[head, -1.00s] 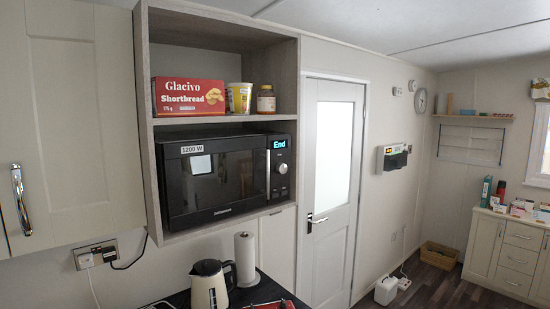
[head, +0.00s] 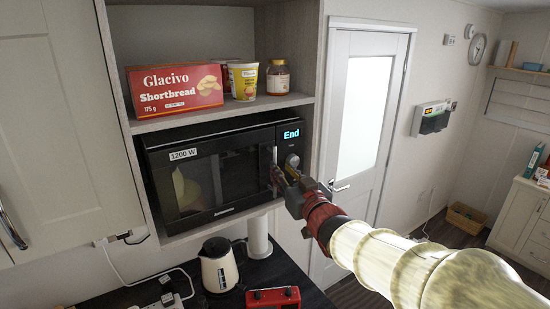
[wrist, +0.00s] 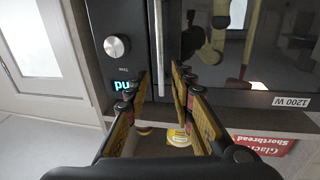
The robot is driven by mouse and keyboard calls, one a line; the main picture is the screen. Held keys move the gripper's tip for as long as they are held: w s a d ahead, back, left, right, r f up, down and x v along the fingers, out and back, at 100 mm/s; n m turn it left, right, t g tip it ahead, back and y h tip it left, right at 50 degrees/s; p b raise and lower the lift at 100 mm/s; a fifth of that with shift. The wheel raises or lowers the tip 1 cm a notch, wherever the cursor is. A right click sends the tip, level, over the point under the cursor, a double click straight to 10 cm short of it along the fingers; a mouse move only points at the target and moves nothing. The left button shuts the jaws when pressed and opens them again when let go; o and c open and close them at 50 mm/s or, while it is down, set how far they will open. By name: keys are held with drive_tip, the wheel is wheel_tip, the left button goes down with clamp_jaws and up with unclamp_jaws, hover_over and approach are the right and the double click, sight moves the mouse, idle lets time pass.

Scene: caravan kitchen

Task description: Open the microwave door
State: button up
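The black microwave (head: 225,170) sits in an open cupboard bay, its door (head: 215,178) looking shut. Its silver vertical handle (head: 275,158) is at the door's right edge, beside the control panel with a lit "End" display (head: 291,134). My gripper (head: 278,178) is at the handle from the front. In the wrist view, which is upside down, my gripper (wrist: 159,76) is open. Its two fingers stand on either side of the handle (wrist: 157,30), with gaps visible. Whether a fingertip touches the door cannot be told.
A shortbread box (head: 175,86), a yellow tub (head: 243,80) and a jar (head: 278,77) stand on the shelf above. A kettle (head: 219,266), a paper roll (head: 258,238) and a red object (head: 273,298) are on the counter below. The bay's right wall (head: 318,120) is close to my gripper.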

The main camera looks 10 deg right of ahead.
drive_tip(key=shift+w+a+p, duration=0.25)
drive_tip(key=shift+w, duration=1.3)
drive_tip(key=shift+w+a+p, duration=0.2)
drive_tip(key=shift+w, duration=1.3)
drive_tip(key=shift+c, duration=0.6)
clamp_jaws()
